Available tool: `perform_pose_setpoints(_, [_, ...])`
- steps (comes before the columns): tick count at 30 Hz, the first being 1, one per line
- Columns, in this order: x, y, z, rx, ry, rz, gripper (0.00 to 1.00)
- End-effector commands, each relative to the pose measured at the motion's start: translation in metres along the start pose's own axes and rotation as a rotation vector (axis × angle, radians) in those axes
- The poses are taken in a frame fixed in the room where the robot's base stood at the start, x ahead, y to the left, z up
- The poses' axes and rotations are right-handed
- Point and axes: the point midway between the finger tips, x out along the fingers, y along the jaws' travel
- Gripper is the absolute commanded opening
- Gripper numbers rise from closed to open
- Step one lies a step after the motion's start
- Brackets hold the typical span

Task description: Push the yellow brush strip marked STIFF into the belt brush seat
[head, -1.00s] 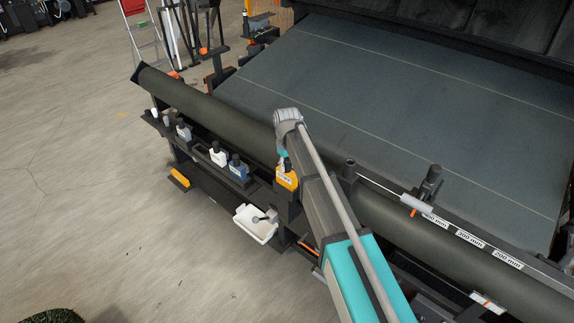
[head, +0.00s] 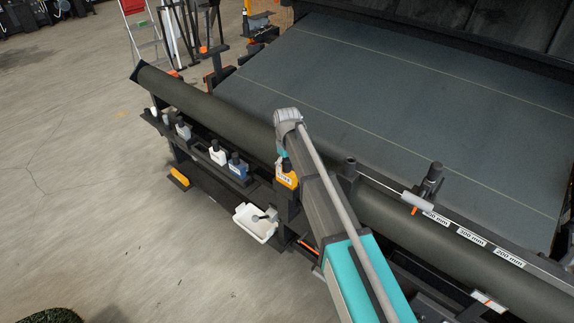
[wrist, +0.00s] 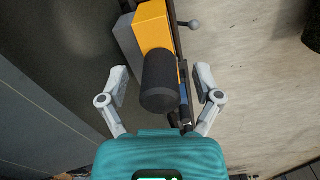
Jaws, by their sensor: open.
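The yellow brush strip (head: 287,179), with a dark marking on its pale label, stands upright at a dark holder on the machine's front side. In the wrist view it is a yellow block (wrist: 152,27) with a black round handle (wrist: 160,85). My gripper (wrist: 160,84) is open, its fingers on either side of the handle with gaps showing. In the head view my arm hides most of the gripper. I cannot clearly make out the belt brush seat or how deep the strip sits.
Blue (head: 237,168) and white (head: 217,155) pieces with dark tops stand in a rack to the left. A white tray (head: 250,227) hangs below. The thick roller (head: 205,106) and wide belt (head: 370,95) lie behind. Open floor (head: 80,170) is at left.

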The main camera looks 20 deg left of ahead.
Motion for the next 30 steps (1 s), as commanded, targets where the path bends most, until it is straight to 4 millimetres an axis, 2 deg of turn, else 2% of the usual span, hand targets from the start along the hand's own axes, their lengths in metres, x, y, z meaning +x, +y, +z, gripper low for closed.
perform_pose_setpoints(13, [-0.010,0.000,0.000,0.000,0.000,0.000,0.83])
perform_pose_setpoints(30, [-0.056,0.000,0.000,0.000,0.000,0.000,0.83])
